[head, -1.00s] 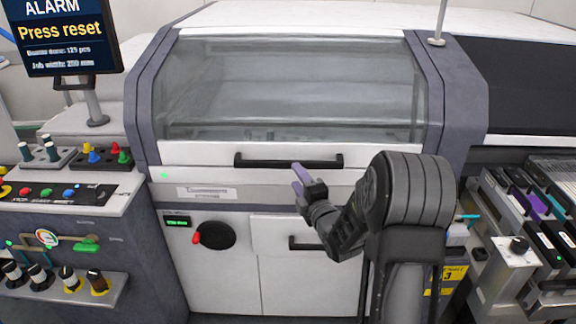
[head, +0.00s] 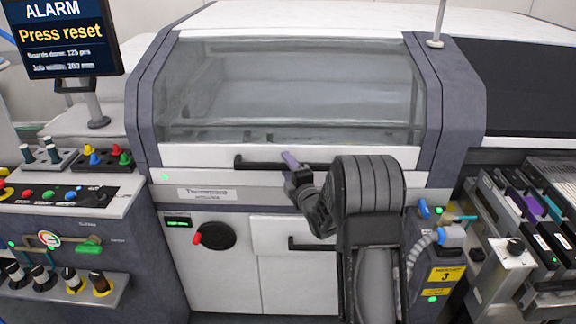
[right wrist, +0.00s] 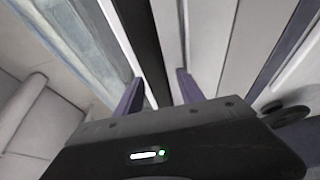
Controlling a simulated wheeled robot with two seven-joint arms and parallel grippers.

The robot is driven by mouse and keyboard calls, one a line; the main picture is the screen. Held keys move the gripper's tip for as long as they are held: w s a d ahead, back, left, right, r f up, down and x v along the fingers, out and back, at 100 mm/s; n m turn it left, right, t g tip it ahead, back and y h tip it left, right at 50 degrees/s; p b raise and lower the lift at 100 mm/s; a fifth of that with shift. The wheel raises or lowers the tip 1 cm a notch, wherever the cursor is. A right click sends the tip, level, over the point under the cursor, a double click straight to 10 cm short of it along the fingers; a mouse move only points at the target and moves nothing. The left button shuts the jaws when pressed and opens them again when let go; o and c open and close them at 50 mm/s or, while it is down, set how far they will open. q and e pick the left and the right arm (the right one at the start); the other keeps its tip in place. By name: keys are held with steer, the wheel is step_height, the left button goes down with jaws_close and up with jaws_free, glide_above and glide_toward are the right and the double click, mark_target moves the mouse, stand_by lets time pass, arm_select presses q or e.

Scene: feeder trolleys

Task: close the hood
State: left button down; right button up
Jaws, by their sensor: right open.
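The hood (head: 290,85) is a large clear window in a grey-framed white machine, with a white lower strip. It looks lowered, but I cannot tell whether it is fully shut. Its black bar handle (head: 255,163) runs across the strip. In the right wrist view, the black handle (right wrist: 142,40) runs between the two open fingers (right wrist: 158,92); contact cannot be told. My arm hides part of the handle's right half. My left gripper is not in view.
A screen (head: 62,38) at the left reads "ALARM, Press reset". Below it is a console with coloured buttons (head: 48,194). A lower door handle (head: 312,243) and a red-tipped knob (head: 214,236) are on the machine front. Feeders (head: 535,205) stand at the right.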

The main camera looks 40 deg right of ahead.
steer(key=shift+c, duration=0.4)
jaws_close()
stand_by(1.0)
